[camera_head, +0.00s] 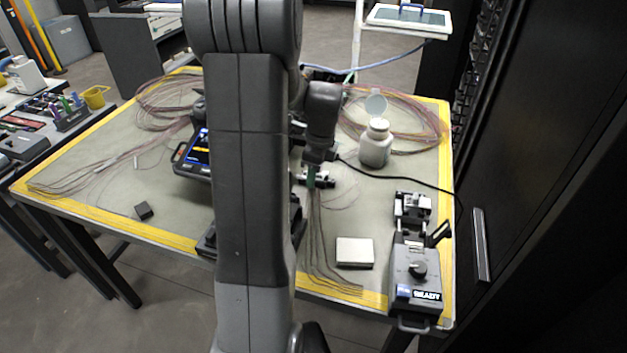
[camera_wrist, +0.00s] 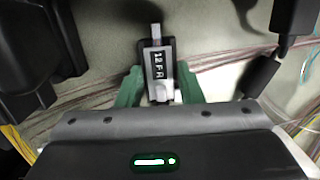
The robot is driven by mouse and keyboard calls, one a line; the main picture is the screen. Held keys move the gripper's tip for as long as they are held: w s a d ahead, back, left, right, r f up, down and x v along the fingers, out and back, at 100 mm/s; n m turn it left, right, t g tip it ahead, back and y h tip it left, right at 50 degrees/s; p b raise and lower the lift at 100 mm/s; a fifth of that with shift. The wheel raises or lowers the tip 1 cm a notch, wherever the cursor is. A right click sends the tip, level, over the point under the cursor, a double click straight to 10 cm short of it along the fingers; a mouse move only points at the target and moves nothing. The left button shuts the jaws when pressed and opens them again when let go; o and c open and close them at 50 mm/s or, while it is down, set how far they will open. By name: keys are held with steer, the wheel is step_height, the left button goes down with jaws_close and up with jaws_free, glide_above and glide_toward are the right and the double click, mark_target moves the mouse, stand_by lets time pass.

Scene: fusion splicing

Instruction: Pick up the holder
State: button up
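The holder (camera_wrist: 158,68) is a small dark and silver block with a "12 FR" label, seen in the wrist view between my green fingertips. My gripper (camera_wrist: 160,88) has one finger on each side of it, close to its lower half. I cannot tell whether the fingers press on the holder or leave a small gap. In the camera_head view my gripper (camera_head: 312,178) points down low over the table, beside a small dark and silver piece. My arm hides part of the table there.
A white bottle (camera_head: 375,147) with an open lid stands behind right. A device marked READY (camera_head: 415,265) and a pale box (camera_head: 354,252) are at front right. Loose fibres (camera_head: 322,245) run to the front edge.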

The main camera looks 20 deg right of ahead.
steer(key=c, duration=0.5)
step_height(320, 180, up, 10)
steer(key=shift+r+p, duration=0.1)
steer(key=shift+p, duration=0.65)
